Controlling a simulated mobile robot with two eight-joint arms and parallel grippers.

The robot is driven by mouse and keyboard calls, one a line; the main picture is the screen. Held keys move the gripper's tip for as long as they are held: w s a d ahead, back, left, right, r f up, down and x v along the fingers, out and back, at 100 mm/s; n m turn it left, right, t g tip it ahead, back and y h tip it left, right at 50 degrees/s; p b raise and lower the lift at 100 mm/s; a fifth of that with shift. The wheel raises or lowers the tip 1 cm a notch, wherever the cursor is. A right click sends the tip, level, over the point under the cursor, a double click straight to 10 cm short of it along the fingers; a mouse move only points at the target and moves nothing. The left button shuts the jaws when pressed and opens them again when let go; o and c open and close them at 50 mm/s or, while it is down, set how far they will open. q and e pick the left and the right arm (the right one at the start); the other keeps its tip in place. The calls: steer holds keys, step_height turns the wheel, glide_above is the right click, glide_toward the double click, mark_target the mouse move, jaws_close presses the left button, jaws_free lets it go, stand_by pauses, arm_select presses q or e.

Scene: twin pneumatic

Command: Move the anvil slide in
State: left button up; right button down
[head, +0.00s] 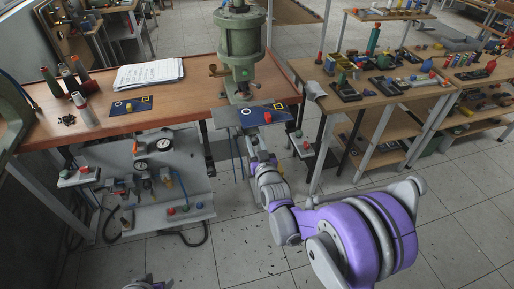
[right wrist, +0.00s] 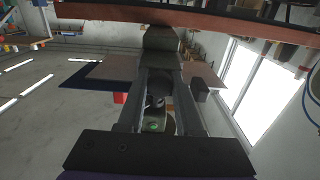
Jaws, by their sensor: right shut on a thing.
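The green press (head: 240,45) stands at the right end of the wooden bench, with its lower parts above the bench edge. A blue-and-grey plate (head: 250,114) with a yellow square and a red knob sits in front of it, over the edge. My right gripper (head: 249,146) is just below and in front of this plate. In the right wrist view my right gripper (right wrist: 160,85) is shut on a dark block (right wrist: 161,40), seemingly the anvil slide's front part. The slide's inner part is hidden.
A pneumatic panel with gauges (head: 160,165) hangs below. A side table (head: 385,95) with tools stands to the right.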

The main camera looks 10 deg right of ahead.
steer(key=c, duration=0.6)
jaws_free()
steer(key=shift+s, duration=0.15)
steer(key=s, duration=0.5)
steer(key=s+b, duration=0.1)
steer(key=s, duration=0.4)
steer(key=shift+s+d, duration=0.2)
steer(key=shift+s, duration=0.1)
steer(key=w+n+b, duration=0.1)
steer(key=w+b, duration=0.2)
steer(key=w, duration=0.1)
steer(key=w+n+y+b, duration=0.1)
steer(key=w+b, duration=0.3)
steer(key=shift+w+a, duration=0.1)
